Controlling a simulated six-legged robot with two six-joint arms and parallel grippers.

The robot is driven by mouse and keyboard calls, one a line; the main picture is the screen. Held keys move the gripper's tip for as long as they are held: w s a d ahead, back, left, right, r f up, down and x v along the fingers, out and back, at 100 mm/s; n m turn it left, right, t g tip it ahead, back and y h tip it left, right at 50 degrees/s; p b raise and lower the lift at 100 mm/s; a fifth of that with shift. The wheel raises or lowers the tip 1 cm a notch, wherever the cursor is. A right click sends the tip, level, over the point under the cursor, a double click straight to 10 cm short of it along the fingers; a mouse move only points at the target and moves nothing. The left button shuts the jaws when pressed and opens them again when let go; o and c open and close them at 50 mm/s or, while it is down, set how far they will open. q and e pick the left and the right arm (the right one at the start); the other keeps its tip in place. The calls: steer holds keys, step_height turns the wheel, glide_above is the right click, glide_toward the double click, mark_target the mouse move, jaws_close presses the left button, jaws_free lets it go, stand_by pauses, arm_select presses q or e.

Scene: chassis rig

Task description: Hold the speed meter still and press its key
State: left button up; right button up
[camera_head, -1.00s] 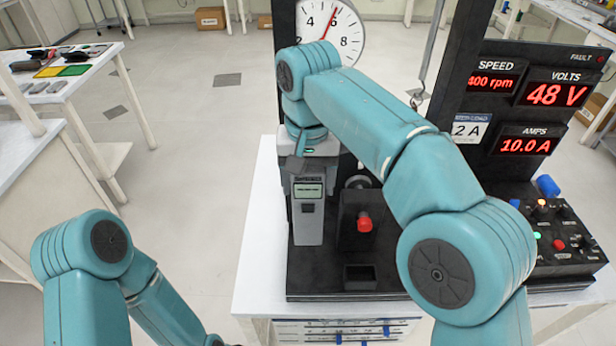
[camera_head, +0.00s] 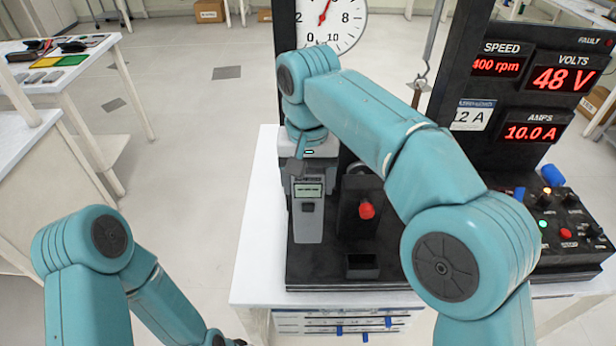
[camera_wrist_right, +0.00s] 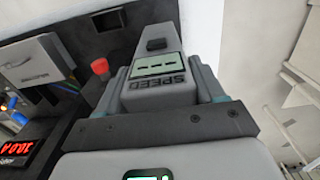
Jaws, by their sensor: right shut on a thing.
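The speed meter (camera_head: 308,222) is a grey handheld unit with a small pale green screen and a dark key (camera_head: 308,207) below it. It stands at the left of the black rig base in the head view. My right gripper (camera_head: 308,172) is shut on its upper end, coming from above and behind. In the right wrist view the meter (camera_wrist_right: 150,96) sits between the two fingers (camera_wrist_right: 160,84). Its label reads SPEED, its screen shows dashes, and the dark key (camera_wrist_right: 156,44) is uncovered. My left arm is at lower left; its gripper is out of frame.
A red knob (camera_head: 366,211) on a black block stands just right of the meter. A panel (camera_head: 525,95) shows 400 rpm, 48 V and 10.0 A. A control box (camera_head: 565,235) with knobs is at right. Floor left of the white bench (camera_head: 258,225) is open.

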mark_target(308, 217)
steer(key=shift+f+b, duration=3.2)
steer(key=shift+f, duration=1.7)
arm_select(q)
step_height(308, 217, down, 7)
steer(key=shift+r, duration=0.2)
arm_select(e)
steer(key=shift+f, duration=0.2)
